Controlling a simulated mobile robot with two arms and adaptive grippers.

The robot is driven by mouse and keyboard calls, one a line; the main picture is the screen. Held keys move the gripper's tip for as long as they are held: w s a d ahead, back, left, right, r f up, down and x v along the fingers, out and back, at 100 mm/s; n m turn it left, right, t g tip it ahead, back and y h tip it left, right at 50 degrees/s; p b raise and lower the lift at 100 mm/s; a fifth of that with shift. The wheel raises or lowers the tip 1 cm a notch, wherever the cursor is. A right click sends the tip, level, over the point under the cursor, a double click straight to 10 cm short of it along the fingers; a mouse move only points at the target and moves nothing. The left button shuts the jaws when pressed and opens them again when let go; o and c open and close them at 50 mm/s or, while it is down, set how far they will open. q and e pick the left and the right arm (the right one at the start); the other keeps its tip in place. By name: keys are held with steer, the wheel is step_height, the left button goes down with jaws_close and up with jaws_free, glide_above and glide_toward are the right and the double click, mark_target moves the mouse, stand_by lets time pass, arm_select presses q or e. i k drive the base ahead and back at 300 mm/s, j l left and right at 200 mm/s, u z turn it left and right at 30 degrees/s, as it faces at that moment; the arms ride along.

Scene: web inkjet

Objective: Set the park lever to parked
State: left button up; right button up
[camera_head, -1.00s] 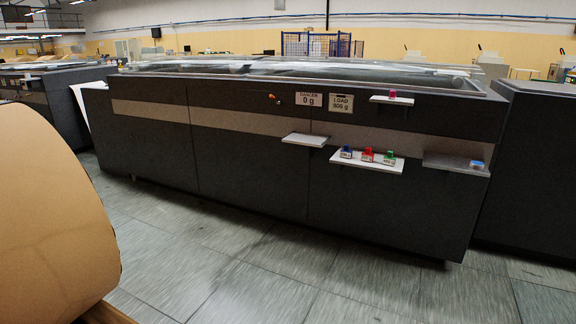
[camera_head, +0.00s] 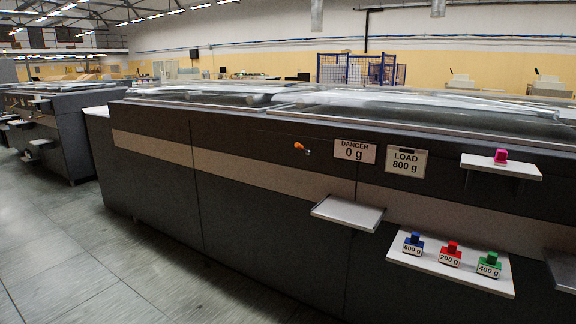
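The park lever is most likely the small lever with an orange knob (camera_head: 301,147) on the dark front panel of the long machine (camera_head: 270,200), left of the DANGER sign. Its knob points to the left and its short stem runs to a pivot at the right. I see no label on it that tells its setting. Neither of my grippers shows in the head view.
An empty shelf (camera_head: 347,213) juts out below. Blue (camera_head: 412,243), red (camera_head: 450,253) and green (camera_head: 488,264) weights stand on a lower shelf. Floor is clear at left.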

mark_target(298, 145)
steer(key=i+z, duration=0.15)
steer(key=i, duration=0.95)
steer(key=i+j+z, duration=0.15)
steer(key=i, duration=1)
steer(key=l, duration=0.1)
